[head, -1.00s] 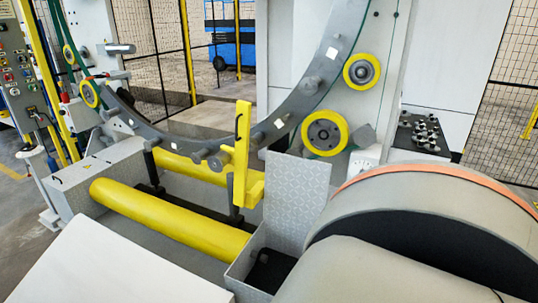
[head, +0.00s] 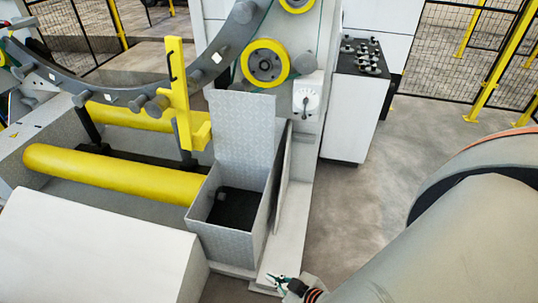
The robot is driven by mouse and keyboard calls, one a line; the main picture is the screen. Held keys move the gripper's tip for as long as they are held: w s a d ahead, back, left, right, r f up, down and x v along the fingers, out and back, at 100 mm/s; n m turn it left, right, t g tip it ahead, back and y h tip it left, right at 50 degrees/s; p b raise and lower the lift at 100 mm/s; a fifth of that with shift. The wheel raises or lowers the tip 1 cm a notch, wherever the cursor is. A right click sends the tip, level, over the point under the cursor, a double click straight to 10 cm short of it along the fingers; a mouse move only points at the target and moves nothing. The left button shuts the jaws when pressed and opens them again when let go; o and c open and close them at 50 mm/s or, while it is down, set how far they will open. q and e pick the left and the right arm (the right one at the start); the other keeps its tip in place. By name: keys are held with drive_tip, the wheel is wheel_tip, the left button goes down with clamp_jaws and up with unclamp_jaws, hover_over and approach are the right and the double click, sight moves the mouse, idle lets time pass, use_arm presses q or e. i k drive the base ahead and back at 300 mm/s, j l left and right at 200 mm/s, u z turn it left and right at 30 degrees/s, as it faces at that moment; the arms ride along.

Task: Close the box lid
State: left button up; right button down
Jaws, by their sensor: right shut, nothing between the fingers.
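The box (head: 228,238) is grey patterned metal and stands left of the picture's middle. Its top is open and its inside looks dark, with a small dark thing in it that I cannot make out. Its lid (head: 243,132) stands upright along the box's back edge. My right gripper (head: 277,281) is small at the bottom edge, in front of the box and to its right in the picture. It is shut, empty and apart from the box and lid. My left gripper is not in view.
Yellow rollers (head: 112,173) lie left of the box. A yellow upright bracket (head: 180,100) stands close to the lid's left side. A white sloped cover (head: 95,250) is at the front left. A white cabinet (head: 355,115) stands behind at right, with open floor (head: 350,205) before it.

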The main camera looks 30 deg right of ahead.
sight(243, 123)
drive_tip(key=z, duration=0.9)
